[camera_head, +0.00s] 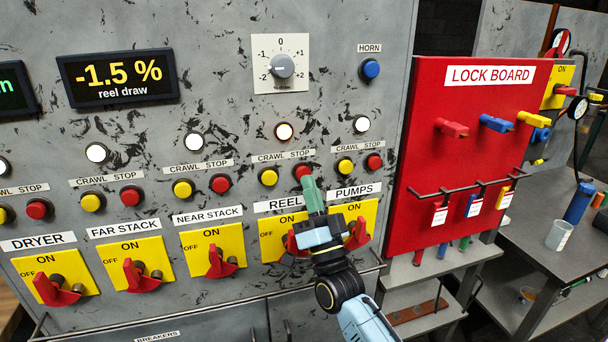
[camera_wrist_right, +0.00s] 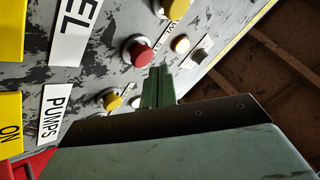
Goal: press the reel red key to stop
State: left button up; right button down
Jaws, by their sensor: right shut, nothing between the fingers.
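The reel's red stop key (camera_head: 303,171) sits on the grey panel above the REEL label (camera_head: 279,205), to the right of its yellow crawl key (camera_head: 268,177). My right gripper (camera_head: 308,182) is shut and empty, its green fingertips just at the lower edge of that red key. In the right wrist view the red key (camera_wrist_right: 137,51) shows whole, and the shut fingertips (camera_wrist_right: 159,72) are close beside it. I cannot tell whether they touch it. The reel lamp (camera_head: 284,132) above is white. My left gripper is not in view.
The pumps' yellow key (camera_head: 345,166) and red key (camera_head: 374,162) are close on the right. Yellow switch plates with red handles, such as the near stack's (camera_head: 214,251), line the panel below. The display (camera_head: 118,77) reads -1.5 % reel draw. A red lock board (camera_head: 426,110) stands at right.

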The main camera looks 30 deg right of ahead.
jog(key=shift+w, duration=0.1)
dwell(0.5)
jog(key=shift+w+d, duration=0.1)
jog(key=shift+w, duration=0.25)
jog(key=shift+w+d+b, duration=0.15)
jog(key=shift+w+b, duration=0.25)
jog(key=shift+w, duration=0.1)
dwell(0.6)
dwell(0.4)
jog(key=shift+s+a+p, duration=0.25)
jog(key=shift+s+p, duration=0.25)
jog(key=shift+s, duration=0.45)
jog(key=s+p, duration=0.1)
jog(key=s, duration=0.1)
jog(key=s+a+p, duration=0.1)
jog(key=s, duration=0.1)
jog(key=shift+s+a, duration=0.1)
jog(key=shift+s, duration=0.3)
